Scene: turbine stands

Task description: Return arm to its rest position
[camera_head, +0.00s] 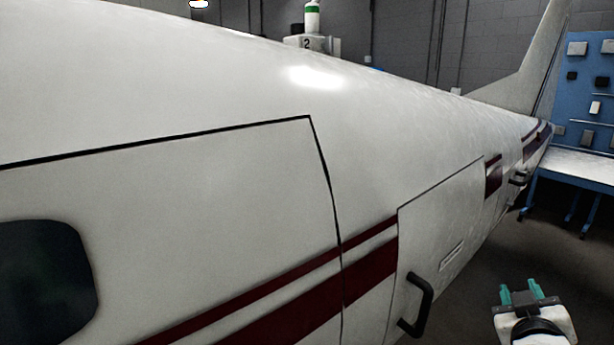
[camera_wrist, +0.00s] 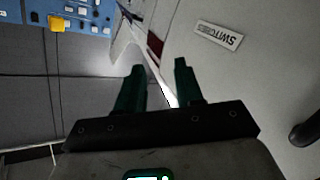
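My gripper (camera_head: 522,290) is at the lower right of the head view, with teal fingers spread apart and nothing between them. It also shows in the wrist view (camera_wrist: 154,85), where its dark green fingers stand apart and empty. It is to the right of the white aircraft fuselage (camera_head: 220,180), apart from it. A black door handle (camera_head: 419,305) on the fuselage is to the left of my gripper in the head view. In the wrist view the handle (camera_wrist: 304,131) shows at the right edge.
The fuselage with maroon stripes fills most of the head view. A blue panel bench (camera_head: 575,160) stands at the far right. A label reading "SWITCHES" (camera_wrist: 219,36) is on the fuselage in the wrist view. Dark floor (camera_head: 560,240) is clear around my gripper.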

